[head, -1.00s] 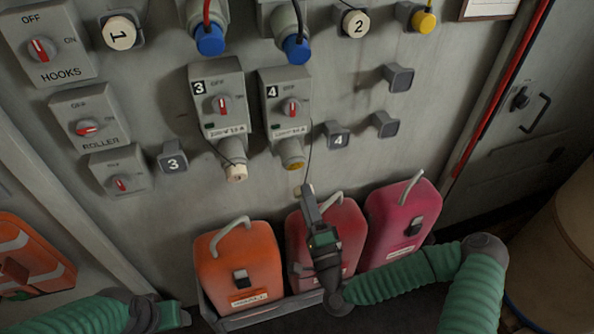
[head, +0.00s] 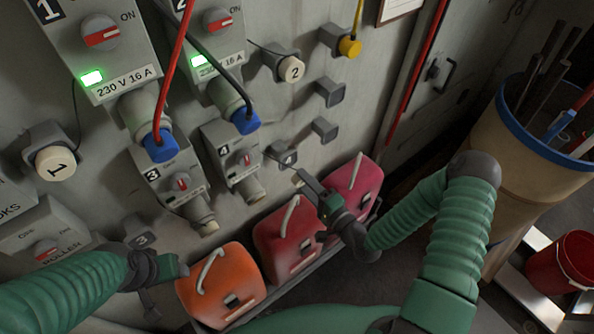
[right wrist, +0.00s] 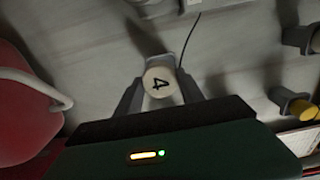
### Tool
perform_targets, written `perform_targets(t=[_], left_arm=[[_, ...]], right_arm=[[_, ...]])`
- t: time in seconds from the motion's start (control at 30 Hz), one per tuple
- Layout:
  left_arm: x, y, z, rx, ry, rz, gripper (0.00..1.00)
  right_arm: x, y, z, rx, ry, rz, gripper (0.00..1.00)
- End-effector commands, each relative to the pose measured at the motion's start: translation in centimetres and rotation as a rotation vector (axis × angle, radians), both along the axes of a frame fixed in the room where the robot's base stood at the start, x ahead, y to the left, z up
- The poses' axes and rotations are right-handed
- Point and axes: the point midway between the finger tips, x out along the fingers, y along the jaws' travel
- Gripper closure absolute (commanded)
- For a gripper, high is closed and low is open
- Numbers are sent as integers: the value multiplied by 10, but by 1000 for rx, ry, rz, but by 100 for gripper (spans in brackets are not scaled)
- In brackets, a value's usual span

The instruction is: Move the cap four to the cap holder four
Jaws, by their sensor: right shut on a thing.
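My right gripper (head: 302,177) is at the wall, just below the cap holder four (head: 284,155), a grey bracket marked 4. In the right wrist view my right gripper (right wrist: 160,92) is shut on the cap four (right wrist: 160,80), a pale round cap with a black 4. A grey post shows directly behind the cap there; whether cap and holder touch is unclear. In the head view the cap is not distinguishable at the fingertips. The grey switch box 4 (head: 232,155) is left of the holder. My left gripper (head: 165,270) is at lower left, its jaw opening unclear.
Orange (head: 220,286), red (head: 284,238) and magenta (head: 354,188) canisters stand below the wall fittings. Two empty grey brackets (head: 329,92) and a yellow plug (head: 349,47) are up and right of the holder. A beige bin (head: 520,170) stands at right.

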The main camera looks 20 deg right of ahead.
Motion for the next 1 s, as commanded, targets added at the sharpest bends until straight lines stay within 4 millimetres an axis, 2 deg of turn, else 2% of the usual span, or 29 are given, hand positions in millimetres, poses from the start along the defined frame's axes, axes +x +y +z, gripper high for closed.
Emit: perform_targets(t=[0.17,0.53,1.0], left_arm=[[-1,0,-1,0,2,0,41],[-1,0,-3,0,1,-1,41],[-1,0,-3,0,1,0,41]], right_arm=[[8,-3,-3,0,5,2,100],[49,19,-4,-6,8,2,100],[57,18,-3,-1,7,0,100]])
